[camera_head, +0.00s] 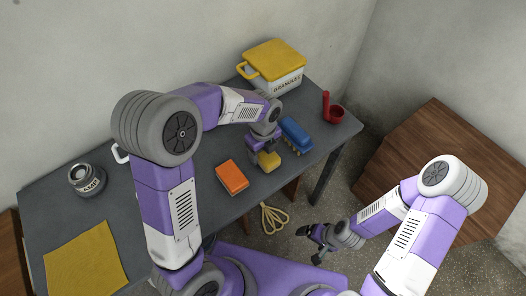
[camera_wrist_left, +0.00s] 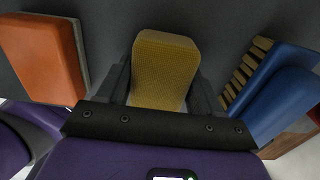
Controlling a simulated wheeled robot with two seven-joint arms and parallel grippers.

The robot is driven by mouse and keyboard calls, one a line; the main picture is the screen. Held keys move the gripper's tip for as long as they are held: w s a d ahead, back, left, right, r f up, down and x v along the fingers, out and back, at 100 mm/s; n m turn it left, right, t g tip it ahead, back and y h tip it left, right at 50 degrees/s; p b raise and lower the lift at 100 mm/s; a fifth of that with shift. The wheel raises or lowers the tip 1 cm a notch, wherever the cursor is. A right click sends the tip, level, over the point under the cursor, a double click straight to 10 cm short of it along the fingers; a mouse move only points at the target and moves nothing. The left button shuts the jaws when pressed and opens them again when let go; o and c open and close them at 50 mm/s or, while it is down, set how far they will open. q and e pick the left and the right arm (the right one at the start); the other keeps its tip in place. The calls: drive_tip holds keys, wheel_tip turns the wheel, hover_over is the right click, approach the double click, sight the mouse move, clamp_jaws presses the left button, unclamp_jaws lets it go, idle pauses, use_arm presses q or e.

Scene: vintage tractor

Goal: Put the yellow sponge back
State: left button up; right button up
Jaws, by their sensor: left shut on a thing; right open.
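The yellow sponge (camera_head: 269,161) is on or just above the grey table, between the orange block and the blue brush. My left gripper (camera_head: 262,150) is above it, pointing down. In the left wrist view the sponge (camera_wrist_left: 165,68) sits between the two fingers of my left gripper (camera_wrist_left: 160,85), which is shut on it. I cannot tell whether the sponge touches the table. My right gripper (camera_head: 314,240) is open and empty, off the table's front edge, over the floor.
An orange block (camera_head: 232,177) and a blue brush (camera_head: 296,135) flank the sponge.

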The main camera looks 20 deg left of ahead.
use_arm(q)
drive_tip(key=shift+f, duration=0.15)
drive_tip(key=o, duration=1)
wheel_tip(320, 180, up, 12)
drive_tip(key=p, duration=0.4)
drive_tip(key=shift+f, duration=0.25)
drive_tip(key=shift+r, duration=0.4)
